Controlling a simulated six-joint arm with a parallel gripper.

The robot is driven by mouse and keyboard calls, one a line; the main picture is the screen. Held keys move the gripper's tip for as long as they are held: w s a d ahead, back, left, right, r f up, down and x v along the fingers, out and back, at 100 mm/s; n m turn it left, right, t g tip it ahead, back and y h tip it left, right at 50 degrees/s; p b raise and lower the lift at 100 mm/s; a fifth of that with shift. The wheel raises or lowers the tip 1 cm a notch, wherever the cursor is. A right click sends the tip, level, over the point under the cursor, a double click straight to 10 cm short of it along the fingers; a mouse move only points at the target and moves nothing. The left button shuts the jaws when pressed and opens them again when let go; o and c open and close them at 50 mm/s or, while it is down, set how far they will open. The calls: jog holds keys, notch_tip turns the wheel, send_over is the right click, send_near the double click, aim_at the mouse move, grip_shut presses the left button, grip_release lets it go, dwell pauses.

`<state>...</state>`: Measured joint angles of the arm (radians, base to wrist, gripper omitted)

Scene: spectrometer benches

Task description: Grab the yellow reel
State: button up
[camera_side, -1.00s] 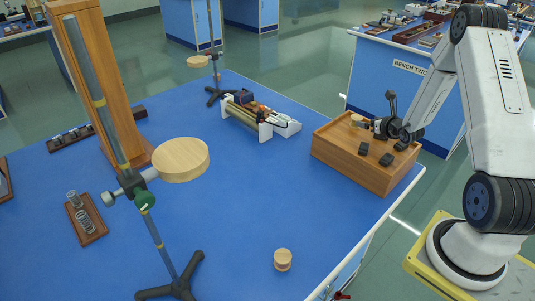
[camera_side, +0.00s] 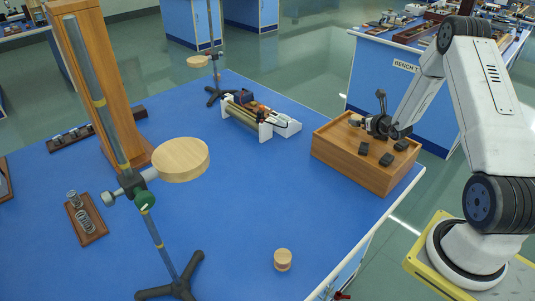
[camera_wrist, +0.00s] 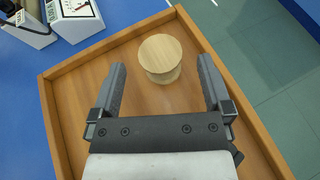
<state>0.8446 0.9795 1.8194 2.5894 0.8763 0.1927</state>
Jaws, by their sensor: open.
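A pale yellow, wood-like reel (camera_wrist: 160,57) stands upright inside a wooden tray (camera_wrist: 57,115) near its far corner, in the wrist view. My gripper (camera_wrist: 162,68) is open, with one finger on each side of the reel. The reel sits at the level of the fingertips, and gaps show between it and both fingers. In the side view my gripper (camera_side: 356,122) is low at the back of the wooden tray (camera_side: 345,161), and its fingers mostly hide the reel there.
A similar pale reel (camera_side: 283,261) stands on the blue bench near the front edge. A white-ended instrument (camera_side: 260,117) lies left of the tray. A stand with a round wooden disc (camera_side: 181,160) is at left.

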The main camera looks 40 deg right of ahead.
aim_at(358, 118)
jog(key=shift+x, duration=1.7)
jog(key=c, duration=1.3)
